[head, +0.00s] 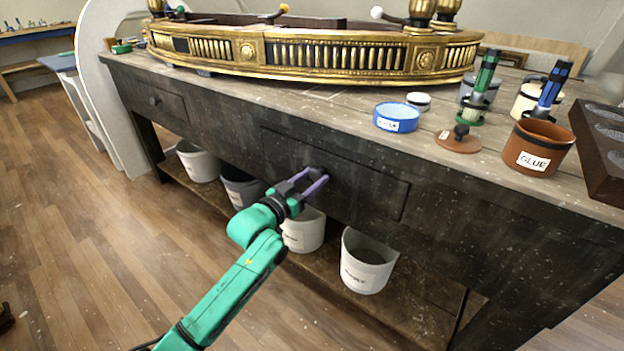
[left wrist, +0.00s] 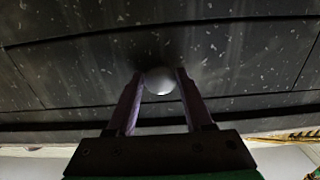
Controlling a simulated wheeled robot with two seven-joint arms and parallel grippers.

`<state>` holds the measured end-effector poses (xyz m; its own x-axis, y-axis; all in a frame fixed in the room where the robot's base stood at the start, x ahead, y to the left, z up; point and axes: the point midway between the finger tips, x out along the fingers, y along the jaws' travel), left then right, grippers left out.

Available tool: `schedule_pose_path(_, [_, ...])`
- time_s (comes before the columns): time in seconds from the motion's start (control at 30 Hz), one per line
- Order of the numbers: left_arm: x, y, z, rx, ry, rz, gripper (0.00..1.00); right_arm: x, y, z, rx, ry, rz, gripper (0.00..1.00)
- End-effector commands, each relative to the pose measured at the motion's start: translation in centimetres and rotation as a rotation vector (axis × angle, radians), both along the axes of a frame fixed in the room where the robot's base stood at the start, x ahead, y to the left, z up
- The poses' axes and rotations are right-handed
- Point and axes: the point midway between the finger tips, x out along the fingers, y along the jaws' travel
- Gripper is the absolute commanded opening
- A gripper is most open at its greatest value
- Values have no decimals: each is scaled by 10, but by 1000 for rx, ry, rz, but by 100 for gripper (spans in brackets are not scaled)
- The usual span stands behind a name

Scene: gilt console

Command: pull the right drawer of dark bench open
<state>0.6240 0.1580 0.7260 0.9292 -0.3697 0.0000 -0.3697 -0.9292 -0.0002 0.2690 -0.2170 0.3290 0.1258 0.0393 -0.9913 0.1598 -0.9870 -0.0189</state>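The dark bench (head: 480,215) has a right drawer (head: 365,190) whose front looks flush with the bench face. Its round knob (left wrist: 158,82) shows in the left wrist view, between the fingertips. My left gripper (head: 317,174) is at this drawer front, its purple fingers on either side of the knob. In the left wrist view my left gripper (left wrist: 160,84) leaves little or no gap around the knob and looks shut on it. The fingers hide most of the knob in the head view. My right gripper is not in view.
A gilt console piece (head: 330,55) lies on the bench top. A blue tub (head: 396,117), a glue pot (head: 537,148) and tools stand at the right. White buckets (head: 366,262) stand on the lower shelf below the drawer. The left drawer (head: 160,101) is shut. Floor in front is clear.

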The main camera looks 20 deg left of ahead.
Motion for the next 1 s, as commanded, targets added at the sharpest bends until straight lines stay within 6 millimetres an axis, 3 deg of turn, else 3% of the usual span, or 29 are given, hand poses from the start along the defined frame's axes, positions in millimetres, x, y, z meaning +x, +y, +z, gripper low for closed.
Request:
schedule_pose_path(0.03, [0, 0, 0, 0, 0, 0, 29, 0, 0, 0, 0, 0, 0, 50])
schedule_pose_path(0.1, [0, 0, 0, 0, 0, 0, 2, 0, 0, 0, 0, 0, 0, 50])
schedule_pose_path(0.13, [0, 0, 0, 0, 0, 0, 0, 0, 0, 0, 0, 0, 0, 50])
schedule_pose_path(1.0, [0, 0, -1, 0, 1, 0, 0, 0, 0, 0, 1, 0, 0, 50])
